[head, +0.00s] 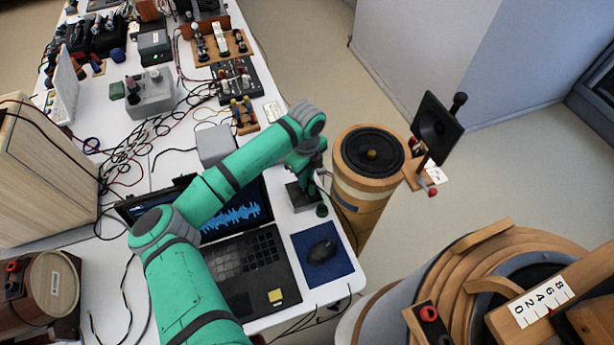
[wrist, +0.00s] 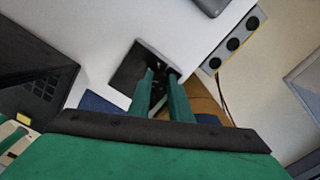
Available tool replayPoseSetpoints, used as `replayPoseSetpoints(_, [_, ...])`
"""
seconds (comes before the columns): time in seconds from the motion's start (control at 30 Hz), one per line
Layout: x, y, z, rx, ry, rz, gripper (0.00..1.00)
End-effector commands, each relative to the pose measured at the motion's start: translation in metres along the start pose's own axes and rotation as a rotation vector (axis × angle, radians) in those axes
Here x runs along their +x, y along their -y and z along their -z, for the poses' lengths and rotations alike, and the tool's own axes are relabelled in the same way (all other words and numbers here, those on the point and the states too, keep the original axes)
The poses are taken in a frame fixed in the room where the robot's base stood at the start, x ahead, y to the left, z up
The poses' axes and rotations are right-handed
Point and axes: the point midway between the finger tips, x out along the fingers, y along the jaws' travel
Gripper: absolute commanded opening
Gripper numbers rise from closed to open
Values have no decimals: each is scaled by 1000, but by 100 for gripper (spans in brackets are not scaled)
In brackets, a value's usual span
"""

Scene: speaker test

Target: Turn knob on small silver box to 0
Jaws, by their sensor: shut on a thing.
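The small silver box (head: 301,198) looks grey and stands near the right edge of the white table, right of the laptop. It shows in the wrist view as a dark grey square (wrist: 132,76). My gripper (head: 312,188) points down over it from above. In the wrist view my gripper (wrist: 160,75) has its two green fingers close together at the box's right side, shut on a dark part that looks like the knob (wrist: 159,71). The fingers hide most of the knob. Its pointer and any numbers cannot be read.
The laptop (head: 245,270) lies open under my arm. A mouse (head: 322,251) rests on a blue mat (head: 339,268). A round speaker (head: 371,154) stands just past the table edge. A grey box (head: 214,140) and cables lie behind my arm.

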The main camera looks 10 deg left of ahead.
Motion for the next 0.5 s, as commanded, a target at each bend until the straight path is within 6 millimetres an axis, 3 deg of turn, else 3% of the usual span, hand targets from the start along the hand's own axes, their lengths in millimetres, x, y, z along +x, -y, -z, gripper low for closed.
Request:
replayPoseSetpoints(0.3, [0, 2, 1, -288, -5, 7, 0])
replayPoseSetpoints(0.5, [-1, 2, 0, -384, -2, 6, 0])
